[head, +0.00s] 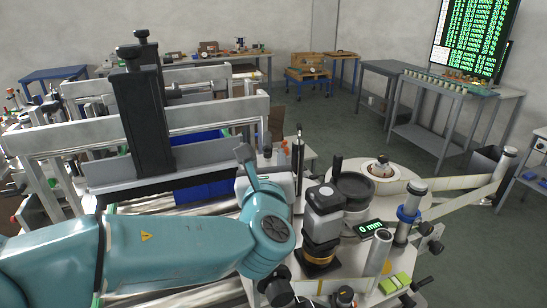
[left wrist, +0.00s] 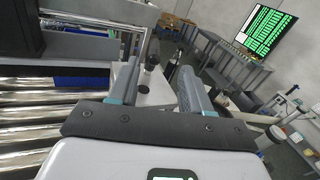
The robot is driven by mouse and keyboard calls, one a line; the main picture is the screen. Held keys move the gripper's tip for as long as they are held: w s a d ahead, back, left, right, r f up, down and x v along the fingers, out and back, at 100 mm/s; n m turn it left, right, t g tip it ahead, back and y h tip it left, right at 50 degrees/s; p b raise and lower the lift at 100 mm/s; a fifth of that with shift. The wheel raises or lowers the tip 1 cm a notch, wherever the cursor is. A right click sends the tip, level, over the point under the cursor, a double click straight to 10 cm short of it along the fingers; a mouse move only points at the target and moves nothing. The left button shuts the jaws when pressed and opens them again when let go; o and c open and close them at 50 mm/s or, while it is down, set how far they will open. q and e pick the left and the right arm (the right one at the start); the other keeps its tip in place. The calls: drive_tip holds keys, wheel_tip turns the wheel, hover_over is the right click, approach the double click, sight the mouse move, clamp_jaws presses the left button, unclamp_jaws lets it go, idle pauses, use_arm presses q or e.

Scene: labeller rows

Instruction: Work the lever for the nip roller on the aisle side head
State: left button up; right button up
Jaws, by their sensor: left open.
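The labeller head (head: 365,258) stands at the right front, with a motor block, a small "0 mm" display (head: 370,229) and rollers. A roller post with a blue collar (head: 408,214) stands on its right side. I cannot tell which part is the nip roller lever. My left gripper (head: 250,160) is raised beside the head's left edge, above the conveyor side. In the left wrist view its two fingers stand apart with nothing held; a grey post with a black knob (left wrist: 150,64) shows beyond, between them. My right gripper is not in view.
A tall black column (head: 140,115) and grey rails (head: 190,118) stand over the conveyor at left. Label web (head: 460,182) runs to a post at right. Grey benches (head: 440,105) and a green-text screen (head: 475,38) stand behind.

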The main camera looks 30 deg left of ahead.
sight(267, 140)
use_arm(q)
drive_tip(key=x, duration=0.3)
drive_tip(key=f+p+x, duration=0.1)
drive_tip(key=x, duration=0.3)
drive_tip(key=f+p+x, duration=0.1)
drive_tip(key=x, duration=0.3)
drive_tip(key=shift+s+a, duration=0.1)
drive_tip(key=shift+a, duration=0.3)
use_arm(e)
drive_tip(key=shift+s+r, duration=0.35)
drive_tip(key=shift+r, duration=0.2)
use_arm(q)
drive_tip(key=shift+w, duration=0.25)
clamp_jaws()
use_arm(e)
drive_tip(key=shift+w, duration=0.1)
